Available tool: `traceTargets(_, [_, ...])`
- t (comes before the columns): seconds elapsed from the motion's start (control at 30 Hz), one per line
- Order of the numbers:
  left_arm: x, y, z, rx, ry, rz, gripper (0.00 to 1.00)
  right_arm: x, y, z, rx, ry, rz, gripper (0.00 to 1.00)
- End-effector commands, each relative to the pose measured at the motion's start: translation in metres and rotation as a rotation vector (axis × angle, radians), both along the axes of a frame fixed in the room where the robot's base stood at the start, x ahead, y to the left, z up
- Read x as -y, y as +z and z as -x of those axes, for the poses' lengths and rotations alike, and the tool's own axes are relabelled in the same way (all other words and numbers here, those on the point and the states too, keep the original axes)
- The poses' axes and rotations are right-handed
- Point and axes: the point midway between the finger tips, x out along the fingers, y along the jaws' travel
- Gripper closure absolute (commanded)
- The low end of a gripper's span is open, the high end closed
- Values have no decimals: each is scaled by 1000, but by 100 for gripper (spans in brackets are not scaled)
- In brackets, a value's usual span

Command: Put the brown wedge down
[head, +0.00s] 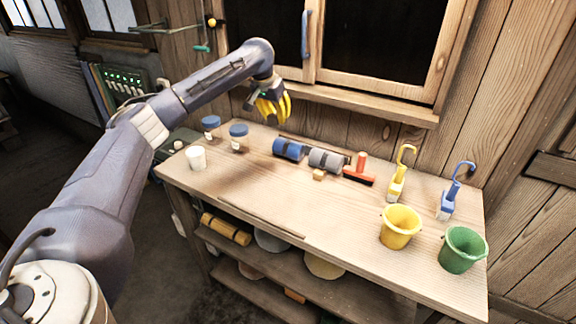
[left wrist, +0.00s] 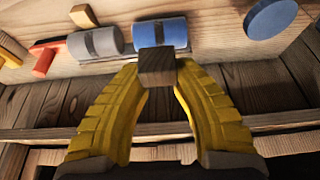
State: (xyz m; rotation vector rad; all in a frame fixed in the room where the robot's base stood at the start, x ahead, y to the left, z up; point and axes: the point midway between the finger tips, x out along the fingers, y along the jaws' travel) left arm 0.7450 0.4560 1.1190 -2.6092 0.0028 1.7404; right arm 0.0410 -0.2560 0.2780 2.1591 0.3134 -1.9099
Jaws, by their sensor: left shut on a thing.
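My left gripper (head: 272,108) has yellow fingers and hangs above the back edge of the workbench, in front of the window sill. In the left wrist view its fingertips (left wrist: 157,68) are shut on the brown wedge (left wrist: 157,66), which shows as a small dark brown block end. In the head view I cannot make out the wedge among the fingers. The wedge appears apart from the bench. My right gripper is not in view.
On the workbench (head: 270,200) stand a blue cylinder (head: 288,149), a grey cylinder (head: 325,159), a small tan block (head: 319,175), a red squeegee (head: 359,174), blue-lidded jars (head: 238,138), a white cup (head: 196,158), yellow (head: 400,228) and green (head: 463,250) buckets. The middle front is clear.

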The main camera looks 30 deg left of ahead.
Motion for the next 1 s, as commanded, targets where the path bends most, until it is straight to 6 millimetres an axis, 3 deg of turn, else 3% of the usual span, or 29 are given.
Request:
traceTargets(0.4, [-1, -93, 2, -5, 0, -1, 98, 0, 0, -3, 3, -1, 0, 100])
traceTargets(0.6, [0, -128, 1, -3, 0, 0, 98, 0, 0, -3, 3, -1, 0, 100])
traceTargets(1.0, [0, -151, 0, -2, 1, 0, 98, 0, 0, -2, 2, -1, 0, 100])
